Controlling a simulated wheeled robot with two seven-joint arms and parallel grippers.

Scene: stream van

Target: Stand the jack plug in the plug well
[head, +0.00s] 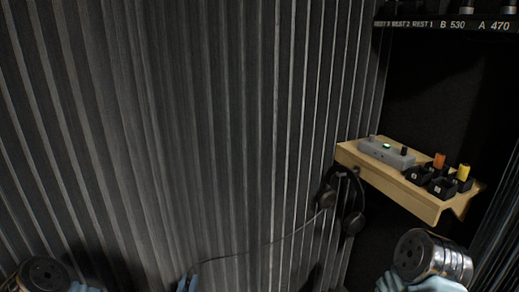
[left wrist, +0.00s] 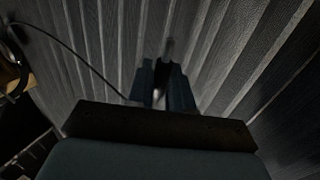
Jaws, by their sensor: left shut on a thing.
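My left gripper (head: 187,284) shows at the bottom edge of the head view, with only its blue fingertips in the picture. In the left wrist view its fingers (left wrist: 162,90) are shut on the jack plug (left wrist: 168,52), a blurred grey piece between them. A thin cable (head: 265,245) runs from the fingers to headphones (head: 351,200) hanging under a wooden shelf (head: 390,181). On the shelf are several small black wells (head: 441,188); I cannot tell which one is the plug well. My right gripper is out of view.
An orange peg (head: 439,160) and a yellow peg (head: 463,172) stand among the black wells. A labelled upper shelf (head: 450,24) is above. The ribbed wall (head: 180,130) is bare.

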